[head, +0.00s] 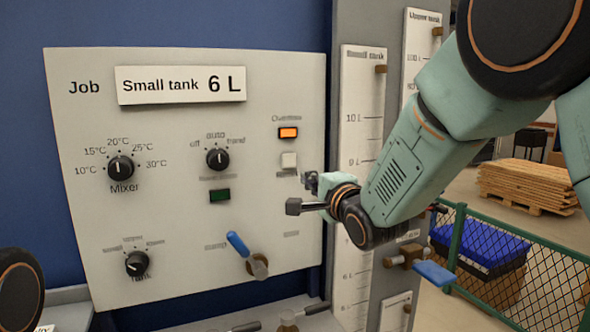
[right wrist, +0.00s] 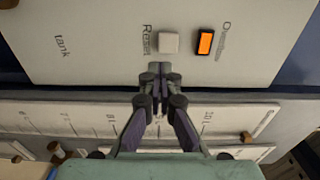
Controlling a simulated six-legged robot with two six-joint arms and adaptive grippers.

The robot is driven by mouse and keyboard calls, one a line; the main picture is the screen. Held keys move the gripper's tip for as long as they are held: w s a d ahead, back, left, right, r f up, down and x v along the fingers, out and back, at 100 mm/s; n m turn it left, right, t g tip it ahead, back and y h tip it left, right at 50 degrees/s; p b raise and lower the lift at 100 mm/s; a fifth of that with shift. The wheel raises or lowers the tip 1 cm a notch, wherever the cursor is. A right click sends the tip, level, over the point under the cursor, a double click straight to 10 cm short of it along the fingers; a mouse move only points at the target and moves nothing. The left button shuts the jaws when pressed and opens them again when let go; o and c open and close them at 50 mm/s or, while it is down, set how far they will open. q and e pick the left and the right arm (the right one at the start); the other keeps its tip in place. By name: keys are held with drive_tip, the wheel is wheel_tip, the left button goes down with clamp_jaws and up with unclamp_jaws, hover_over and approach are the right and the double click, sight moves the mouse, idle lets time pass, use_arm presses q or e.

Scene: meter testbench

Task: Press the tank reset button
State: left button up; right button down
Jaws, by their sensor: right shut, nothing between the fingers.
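The reset button is a small white square (head: 289,160) on the light grey panel, below a lit orange lamp (head: 288,132). In the right wrist view the button (right wrist: 168,42) is beside the word "Reset", with the orange lamp (right wrist: 204,41) to its right. My right gripper (head: 302,194) is below and slightly right of the button in the head view. In the right wrist view its fingertips (right wrist: 160,70) are together and empty, just below the button in the picture. A gap shows between them and the button. My left gripper is out of view.
The panel (head: 90,230) also carries a mixer knob (head: 120,168), a mode knob (head: 217,159), a green lamp (head: 220,196), a tank knob (head: 138,263) and a blue-handled valve lever (head: 240,246). A level scale (head: 358,120) stands right of the panel. A green fence (head: 520,280) is further right.

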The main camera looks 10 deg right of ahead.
sight(289, 167)
drive_tip(key=w, duration=0.2)
drive_tip(key=w+a, duration=0.1)
drive_tip(key=w, duration=0.2)
drive_tip(key=w+p, duration=0.1)
drive_tip(key=w, duration=0.1)
drive_tip(key=shift+w+a, duration=0.25)
drive_tip(key=shift+w, duration=0.05)
drive_tip(key=shift+w+a+f, duration=0.15)
drive_tip(key=shift+w, duration=0.2)
drive_tip(key=shift+w+a+f, duration=0.1)
drive_tip(key=shift+w, duration=0.25)
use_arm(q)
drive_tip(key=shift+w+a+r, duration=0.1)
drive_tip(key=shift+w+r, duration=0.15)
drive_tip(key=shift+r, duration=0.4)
use_arm(e)
drive_tip(key=shift+s+d+r, duration=0.1)
drive_tip(key=shift+s, duration=0.05)
